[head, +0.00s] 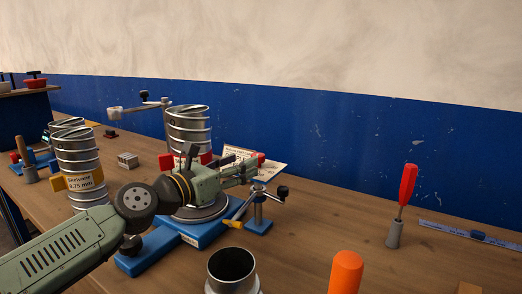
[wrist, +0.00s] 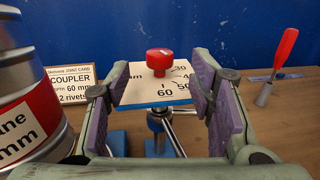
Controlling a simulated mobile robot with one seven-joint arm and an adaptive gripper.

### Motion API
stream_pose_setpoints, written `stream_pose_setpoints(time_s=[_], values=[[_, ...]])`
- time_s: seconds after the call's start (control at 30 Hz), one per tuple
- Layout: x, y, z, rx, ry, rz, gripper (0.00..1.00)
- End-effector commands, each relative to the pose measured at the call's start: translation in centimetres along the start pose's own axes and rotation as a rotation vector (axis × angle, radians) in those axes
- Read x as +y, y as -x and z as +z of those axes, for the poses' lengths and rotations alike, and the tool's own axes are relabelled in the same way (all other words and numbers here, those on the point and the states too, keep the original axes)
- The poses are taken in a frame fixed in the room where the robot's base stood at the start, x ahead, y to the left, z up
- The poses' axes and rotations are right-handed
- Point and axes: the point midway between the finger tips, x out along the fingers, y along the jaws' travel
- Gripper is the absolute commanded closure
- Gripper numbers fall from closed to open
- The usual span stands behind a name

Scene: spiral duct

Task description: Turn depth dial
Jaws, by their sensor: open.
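The depth dial is a red knob (wrist: 159,58) on a white scale plate (wrist: 140,92) with a blue edge. The plate carries "30", "50" and "60" and stands on a metal post. My gripper (wrist: 152,84) is open, with its purple-padded fingers to the left and right of the plate. The knob shows between and beyond the fingertips, and nothing is held. I cannot tell the exact gap to it. In the head view my gripper (head: 252,168) reaches right past the spiral duct, and the red knob (head: 261,157) shows at its tip, partly hidden.
A spiral duct (head: 187,125) stands on a blue base (head: 196,235) close beside my arm. A joint card (wrist: 72,78) reads "COUPLER", 60 mm. A red-handled tool (head: 408,185) stands right. An orange cylinder (head: 346,272) is in front. Table at right is mostly clear.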

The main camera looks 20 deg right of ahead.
Motion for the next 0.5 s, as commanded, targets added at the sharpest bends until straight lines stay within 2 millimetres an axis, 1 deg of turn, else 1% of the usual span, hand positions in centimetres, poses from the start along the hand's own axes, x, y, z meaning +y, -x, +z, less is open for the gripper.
stream_pose_setpoints(time_s=[0.03,0.1,0.23,0.4,0.5], values=[[-0.1,-1.2,0.5,0.001,0.001,-0.003,0.51],[-0.2,-2.6,0.5,0.001,0.002,-0.004,0.51],[-0.1,-4.8,0.4,0.0,0.001,-0.003,0.51],[-0.1,-6.7,0.3,-0.002,0.002,-0.001,0.51],[0.0,-7.1,0.1,-0.001,0.002,0.0,0.51]])
